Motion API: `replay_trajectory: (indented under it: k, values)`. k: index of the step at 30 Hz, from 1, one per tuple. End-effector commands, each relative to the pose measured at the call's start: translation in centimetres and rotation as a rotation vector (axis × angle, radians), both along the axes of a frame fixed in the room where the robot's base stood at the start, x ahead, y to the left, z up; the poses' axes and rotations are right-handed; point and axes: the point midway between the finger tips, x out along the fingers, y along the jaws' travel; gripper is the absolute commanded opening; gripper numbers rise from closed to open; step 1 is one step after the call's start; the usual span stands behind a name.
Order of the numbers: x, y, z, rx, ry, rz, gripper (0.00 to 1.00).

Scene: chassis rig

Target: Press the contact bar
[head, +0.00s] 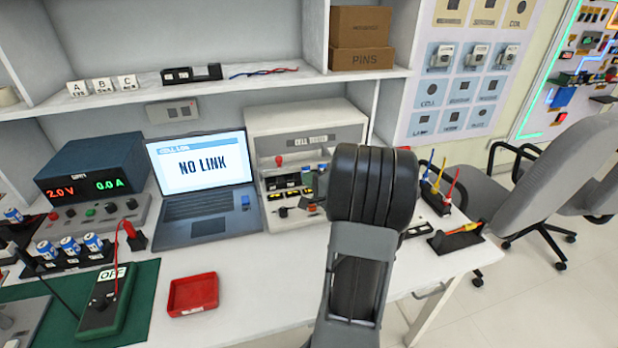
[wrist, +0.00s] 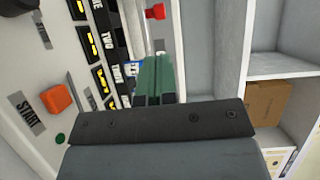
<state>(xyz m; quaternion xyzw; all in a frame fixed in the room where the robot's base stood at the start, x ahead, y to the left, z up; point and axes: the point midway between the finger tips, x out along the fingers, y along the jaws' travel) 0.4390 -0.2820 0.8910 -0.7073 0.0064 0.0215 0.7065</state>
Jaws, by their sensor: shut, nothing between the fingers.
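The white cell tester (head: 262,128) stands at the back of the bench, right of the laptop. A red knob (head: 279,160) shows on its front, and black slots with yellow marks (head: 292,194) sit low in it. In the wrist view the slots (wrist: 104,78) are labelled, and the red knob (wrist: 155,12) is at the top. I cannot tell for sure which part is the contact bar. My gripper (wrist: 155,80) has green fingers, shut and empty, pointing into the tester area beside the slots.
A laptop (head: 202,175) reading NO LINK stands left of the tester. A red tray (head: 193,294) lies in front. A shelf (head: 220,88) overhangs the bench. The front middle of the bench is clear.

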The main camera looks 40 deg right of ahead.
Motion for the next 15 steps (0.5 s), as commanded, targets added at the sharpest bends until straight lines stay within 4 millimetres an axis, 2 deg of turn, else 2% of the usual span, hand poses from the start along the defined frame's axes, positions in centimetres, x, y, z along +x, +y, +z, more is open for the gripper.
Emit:
replay_trajectory:
  k: [6, 15]
  values:
    - [4.4, 0.1, -0.2, 0.002, 0.000, 0.003, 0.00]
    - [9.0, 0.2, -0.4, 0.001, 0.001, 0.001, 0.00]
